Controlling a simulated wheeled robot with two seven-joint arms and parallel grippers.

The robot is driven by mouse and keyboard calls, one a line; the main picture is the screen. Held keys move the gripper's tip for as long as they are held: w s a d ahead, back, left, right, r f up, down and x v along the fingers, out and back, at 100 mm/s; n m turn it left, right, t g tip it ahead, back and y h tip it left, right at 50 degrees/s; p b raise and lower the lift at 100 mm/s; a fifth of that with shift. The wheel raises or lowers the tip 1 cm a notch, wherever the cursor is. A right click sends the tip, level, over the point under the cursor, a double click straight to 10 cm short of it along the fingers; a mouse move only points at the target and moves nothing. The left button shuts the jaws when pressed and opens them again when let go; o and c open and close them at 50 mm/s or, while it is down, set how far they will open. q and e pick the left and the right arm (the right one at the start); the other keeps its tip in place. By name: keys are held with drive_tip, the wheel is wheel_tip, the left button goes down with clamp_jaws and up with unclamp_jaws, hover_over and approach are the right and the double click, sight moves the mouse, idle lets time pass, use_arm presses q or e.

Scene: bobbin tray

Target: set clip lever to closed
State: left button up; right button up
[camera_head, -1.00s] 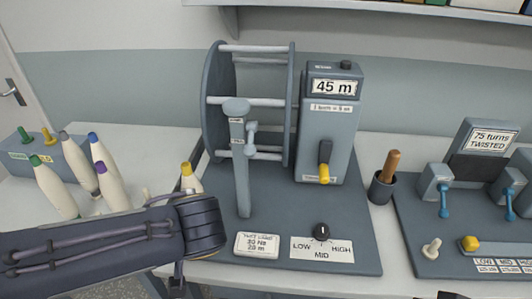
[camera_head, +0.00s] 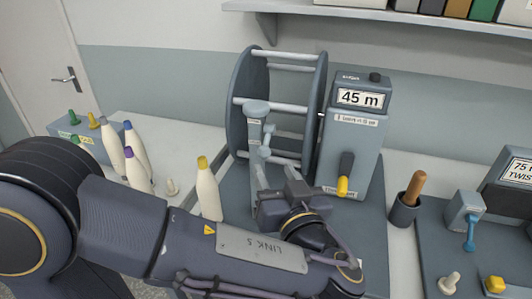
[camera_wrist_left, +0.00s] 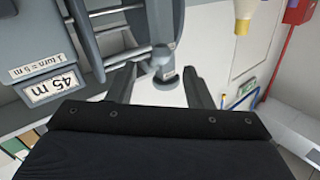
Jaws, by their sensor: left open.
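The clip post (camera_head: 256,110) is a grey upright with a round cap, standing in front of the reel. The small grey clip lever (camera_head: 265,146) sits on its right side near the top. My left gripper (camera_head: 268,186) is just in front of the post, below the lever, and hides the post's lower part. In the left wrist view its two fingers (camera_wrist_left: 160,84) are apart, with the post's round cap (camera_wrist_left: 165,79) seen in the gap. I see nothing held, and contact cannot be told. My right gripper is not in view.
The reel (camera_head: 240,110) stands behind the post. The counter box (camera_head: 355,135) reading 45 m, with a yellow-tipped crank (camera_head: 344,180), stands right of it. A yellow-topped bobbin (camera_head: 208,195) is close to my left arm. A cup with a wooden handle (camera_head: 405,208) stands right.

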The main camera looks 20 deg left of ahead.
sight(266, 157)
use_arm(q)
drive_tip(key=p+x, duration=0.2)
drive_tip(key=x, duration=0.4)
drive_tip(key=shift+w+a+r, duration=0.1)
drive_tip(key=shift+a, duration=0.1)
drive_tip(key=shift+w+a, duration=0.3)
drive_tip(key=shift+w, duration=0.15)
